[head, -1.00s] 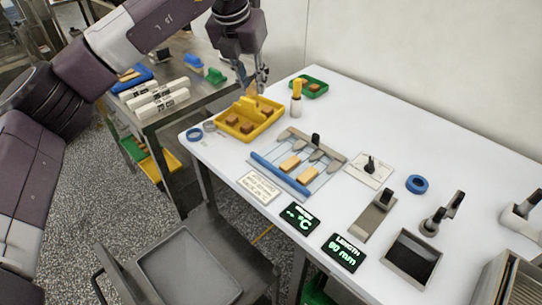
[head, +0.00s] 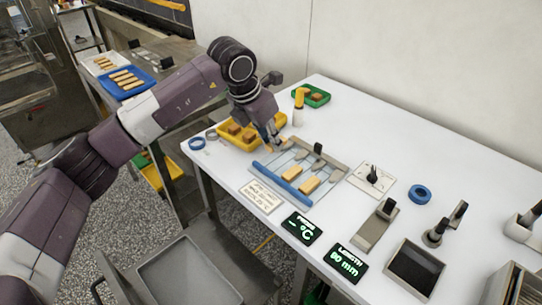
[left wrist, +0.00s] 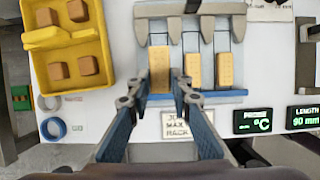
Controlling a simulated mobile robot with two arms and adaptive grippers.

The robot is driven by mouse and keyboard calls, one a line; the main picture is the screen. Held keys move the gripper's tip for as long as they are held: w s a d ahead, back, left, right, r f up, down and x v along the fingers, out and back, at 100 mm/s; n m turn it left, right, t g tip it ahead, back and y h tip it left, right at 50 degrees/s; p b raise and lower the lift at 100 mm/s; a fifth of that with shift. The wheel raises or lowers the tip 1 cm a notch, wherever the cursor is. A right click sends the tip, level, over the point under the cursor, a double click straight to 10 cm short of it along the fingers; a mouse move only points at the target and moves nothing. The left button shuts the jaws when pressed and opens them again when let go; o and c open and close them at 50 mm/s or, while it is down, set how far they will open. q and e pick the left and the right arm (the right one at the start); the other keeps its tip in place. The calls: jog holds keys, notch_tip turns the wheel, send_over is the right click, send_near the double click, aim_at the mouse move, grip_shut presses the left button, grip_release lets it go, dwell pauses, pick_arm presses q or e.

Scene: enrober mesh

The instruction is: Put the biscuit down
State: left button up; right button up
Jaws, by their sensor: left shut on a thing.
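My left gripper (head: 277,146) is shut on a tan biscuit (left wrist: 160,68), at the left end of the grey rack with dividers (left wrist: 192,9). In the left wrist view the biscuit lies lengthwise between the fingertips (left wrist: 167,84), in line with the left lane. It looks larger than the other two; whether it touches the rack's bed, I cannot tell. Two more biscuits, the middle one (left wrist: 193,70) and the right one (left wrist: 225,70), lie in the lanes beside it. A blue bar (head: 276,184) runs along the rack's front edge. My right gripper is out of view.
A yellow tray (left wrist: 97,25) with brown blocks stands left of the rack. Two displays (head: 302,228) and a label card (head: 258,195) lie in front. A blue ring (head: 420,193) lies right.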

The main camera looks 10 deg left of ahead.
aim_at(275, 165)
pick_arm(q)
notch_tip(275, 165, down, 6)
jog(key=shift+f+p, duration=0.25)
jog(key=shift+p, duration=0.2)
jog(key=shift+f, duration=0.2)
jog(key=o, duration=0.9)
jog(key=shift+c, duration=0.2)
jog(key=shift+r, duration=0.1)
jog(key=shift+r, duration=0.1)
jog(key=b+v, duration=0.2)
jog(key=v, duration=1)
